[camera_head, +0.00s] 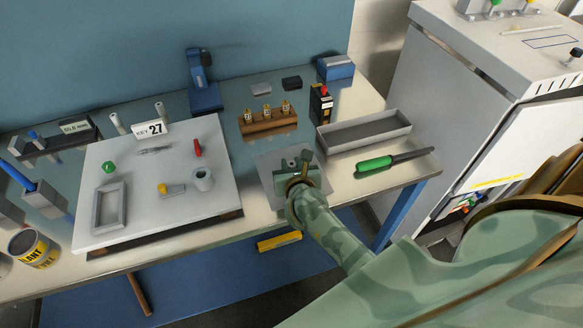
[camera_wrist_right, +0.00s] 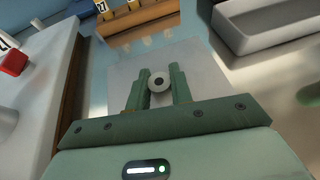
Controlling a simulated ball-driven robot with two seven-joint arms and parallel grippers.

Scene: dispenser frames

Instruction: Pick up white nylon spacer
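The white nylon spacer (camera_wrist_right: 158,82) is a white ring with a dark hole. In the right wrist view it sits between the two fingers of my right gripper (camera_wrist_right: 161,88), filling most of the gap. Whether the fingers press on it or are just beside it I cannot tell. In the head view my right gripper (camera_head: 297,164) is low over a grey mat (camera_head: 268,165) near the table's front edge. It largely hides the spacer there. My left gripper is not in view.
Left of the mat, a white board (camera_head: 130,216) carries a white cup (camera_head: 202,179), a small tray and other parts. Behind is a wooden block (camera_head: 268,121) with several brass pieces.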

